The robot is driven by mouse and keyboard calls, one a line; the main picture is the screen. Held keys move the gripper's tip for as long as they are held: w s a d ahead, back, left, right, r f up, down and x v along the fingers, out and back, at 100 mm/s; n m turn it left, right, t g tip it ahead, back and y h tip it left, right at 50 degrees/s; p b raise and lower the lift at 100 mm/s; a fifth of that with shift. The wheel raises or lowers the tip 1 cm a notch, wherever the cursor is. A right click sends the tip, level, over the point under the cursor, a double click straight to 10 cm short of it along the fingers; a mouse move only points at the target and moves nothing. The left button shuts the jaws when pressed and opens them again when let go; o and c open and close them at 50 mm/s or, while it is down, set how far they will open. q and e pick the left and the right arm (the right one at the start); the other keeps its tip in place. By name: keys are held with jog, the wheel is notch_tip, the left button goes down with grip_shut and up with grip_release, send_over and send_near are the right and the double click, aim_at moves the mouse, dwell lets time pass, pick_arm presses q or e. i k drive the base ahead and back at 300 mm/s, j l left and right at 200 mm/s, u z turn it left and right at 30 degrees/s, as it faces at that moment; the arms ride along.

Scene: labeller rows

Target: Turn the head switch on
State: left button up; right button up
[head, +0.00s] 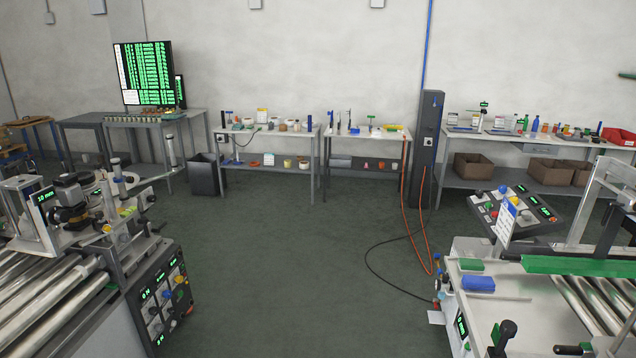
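Neither of my grippers shows in the head view. A labelling machine (118,222) stands at the left, with a dark control panel (158,322) on its end that carries green readouts, knobs and coloured buttons. A second machine (530,315) stands at the right, with a tilted dark panel (540,222) that has knobs, buttons and lit green readouts. A smaller green readout (461,325) is on the right machine's near end. The switch labels are too small to read, so I cannot tell which control is the head switch or its position.
Open green floor (290,270) lies between the machines. An orange cable (407,215) and a black cable (372,252) lie near the right machine. Benches with small items (365,134) line the back wall. A black bin (205,175) and a monitor (145,75) are at the back left.

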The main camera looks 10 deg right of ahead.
aim_at(526, 215)
jog(key=i+l+z, duration=0.25)
jog(key=i, duration=0.65)
jog(key=i+j+z, duration=0.2)
jog(key=i, duration=0.7)
jog(key=i+j+z, duration=0.25)
jog(key=i, duration=0.65)
jog(key=l, duration=0.1)
